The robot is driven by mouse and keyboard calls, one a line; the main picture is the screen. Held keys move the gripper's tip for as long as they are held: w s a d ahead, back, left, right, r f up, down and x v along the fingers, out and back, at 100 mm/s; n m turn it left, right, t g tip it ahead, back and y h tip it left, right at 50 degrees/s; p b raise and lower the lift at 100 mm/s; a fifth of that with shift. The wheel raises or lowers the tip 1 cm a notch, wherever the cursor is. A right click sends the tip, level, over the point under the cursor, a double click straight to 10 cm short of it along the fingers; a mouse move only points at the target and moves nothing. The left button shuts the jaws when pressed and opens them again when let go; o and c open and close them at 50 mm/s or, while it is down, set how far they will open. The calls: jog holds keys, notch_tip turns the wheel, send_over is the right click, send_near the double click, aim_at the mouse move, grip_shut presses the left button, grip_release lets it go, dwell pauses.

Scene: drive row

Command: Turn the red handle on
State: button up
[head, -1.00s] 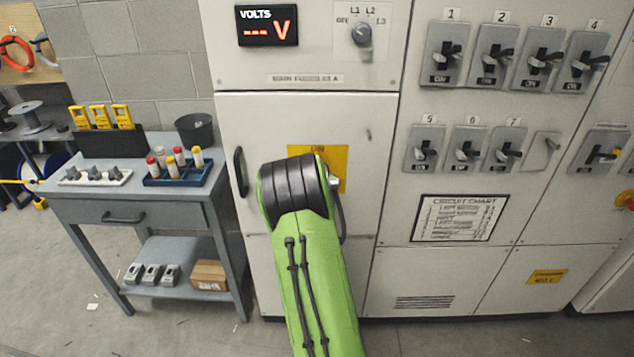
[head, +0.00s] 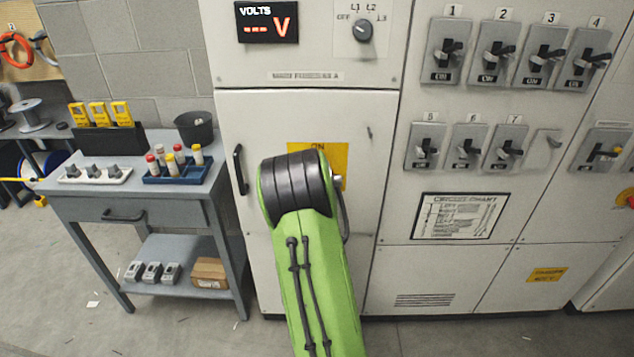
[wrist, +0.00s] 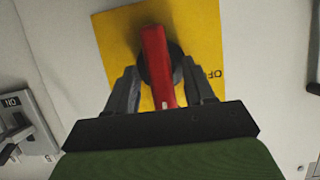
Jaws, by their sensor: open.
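The red handle (wrist: 156,62) shows in the wrist view, on a dark round hub in front of a yellow plate (wrist: 205,32). The letters OF can be read at the plate's right side. My gripper (wrist: 165,85) is open, with one finger on each side of the handle's lower part. I cannot tell whether either finger touches it. In the head view the yellow plate (head: 333,156) with the word ON is partly covered by my green arm, which hides the handle and my gripper there.
The plate is on a tall cabinet door with a black pull (head: 240,170) at left. Numbered breaker switches (head: 493,55) are on the panel to the right. A grey workbench (head: 120,195) with a blue tray (head: 177,175) stands at left. Grey floor shows in front.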

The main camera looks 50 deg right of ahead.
jog(key=v, duration=1.4)
jog(key=shift+a, duration=0.2)
jog(key=shift+s, duration=0.15)
jog(key=s+a+r+n+y+p, duration=0.1)
jog(key=a+r+n+y+p, duration=0.15)
jog(key=a, duration=0.55)
jog(key=s+a+r+n+y+p, duration=0.1)
jog(key=a+r+y, duration=0.25)
jog(key=a, duration=0.35)
jog(key=s+a+r+n+g+y+p, duration=0.1)
jog(key=s+a+n+y, duration=0.1)
jog(key=s+a, duration=0.5)
jog(key=s+a+r+n+g+y+p, duration=0.1)
jog(key=s+a+n, duration=0.3)
jog(key=s+a, duration=0.4)
jog(key=shift+s+a+r+g+y, duration=0.25)
jog(key=shift+s+r+g+y, duration=0.2)
jog(key=shift+g, duration=0.25)
jog(key=shift+w, duration=0.1)
